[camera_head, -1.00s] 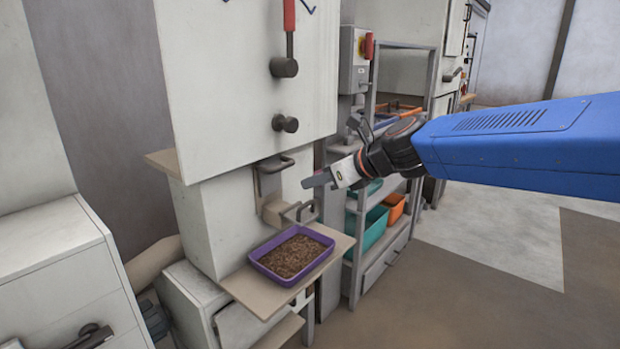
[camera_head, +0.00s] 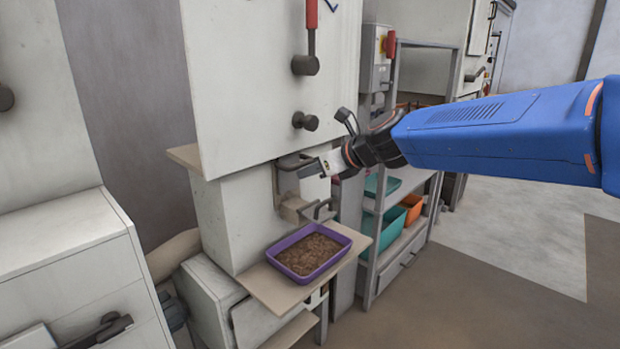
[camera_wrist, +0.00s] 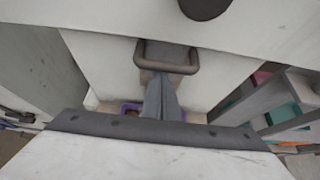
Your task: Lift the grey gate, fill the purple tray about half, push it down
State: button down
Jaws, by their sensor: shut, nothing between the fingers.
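The grey gate (camera_head: 280,183) is on the white machine's lower front, with its bar handle (camera_head: 290,162) just below the upper housing. In the wrist view the gate's handle (camera_wrist: 166,64) crosses in front of the grey plate. My gripper (camera_head: 303,171) is shut and empty at the handle, its tips just below the bar; I cannot tell whether they touch. In the wrist view my gripper (camera_wrist: 161,98) points at the handle. The purple tray (camera_head: 330,263) stands on the shelf below the spout, with brown pellets (camera_head: 308,254) across its inside. No falling pellets show.
Two dark knobs and a red-handled lever (camera_head: 308,48) are on the housing above. A grey rack (camera_head: 392,225) with teal and orange bins stands to the right. A white cabinet (camera_head: 75,260) is at the left. Open floor lies at the right.

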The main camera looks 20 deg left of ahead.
notch_tip(320, 180, up, 6)
dwell(0.5)
jog(key=shift+r, duration=0.1)
